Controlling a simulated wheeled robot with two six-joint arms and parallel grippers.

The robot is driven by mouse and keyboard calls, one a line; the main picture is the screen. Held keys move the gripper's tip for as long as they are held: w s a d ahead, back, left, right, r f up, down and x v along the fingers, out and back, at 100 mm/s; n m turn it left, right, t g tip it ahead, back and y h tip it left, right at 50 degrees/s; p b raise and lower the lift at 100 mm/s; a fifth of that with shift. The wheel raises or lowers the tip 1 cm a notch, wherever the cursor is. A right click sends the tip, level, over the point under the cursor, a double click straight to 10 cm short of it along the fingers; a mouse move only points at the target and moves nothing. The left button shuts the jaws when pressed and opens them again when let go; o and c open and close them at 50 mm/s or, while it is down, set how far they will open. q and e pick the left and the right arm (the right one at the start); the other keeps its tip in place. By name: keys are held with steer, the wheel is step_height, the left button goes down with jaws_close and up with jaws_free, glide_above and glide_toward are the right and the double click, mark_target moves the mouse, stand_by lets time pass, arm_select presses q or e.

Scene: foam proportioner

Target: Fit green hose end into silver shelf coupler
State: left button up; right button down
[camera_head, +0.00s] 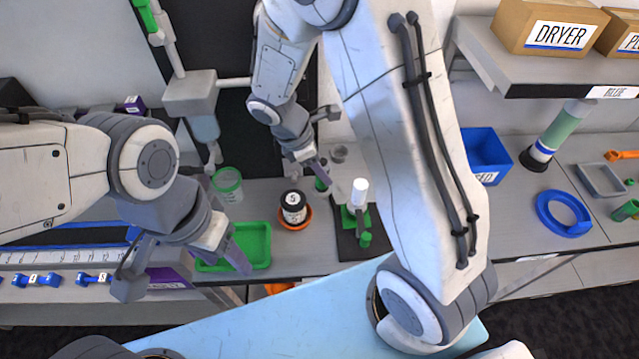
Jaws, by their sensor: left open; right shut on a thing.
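My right gripper (320,173) is over the back middle of the bench, pointing down, shut on a small green piece (322,184) that looks like the green hose end. The rest of any hose is not clear. A small grey round fitting (338,153) stands just behind and right of its tip; I cannot tell whether it is the silver shelf coupler. The green piece looks apart from it.
A black-lidded jar (293,206) sits on an orange ring. A white-topped cylinder (359,192) stands on a green base right of my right gripper. A green-rimmed cup (228,183) is at left. A blue bin (486,150), blue ring (564,214) and shelf boxes (552,28) are at right.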

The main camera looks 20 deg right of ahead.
mark_target(321, 186)
step_height(321, 186, down, 6)
steer(key=shift+a+r, duration=0.1)
stand_by(0.4)
steer(key=shift+f, duration=0.2)
steer(key=shift+c, duration=2.2)
jaws_free()
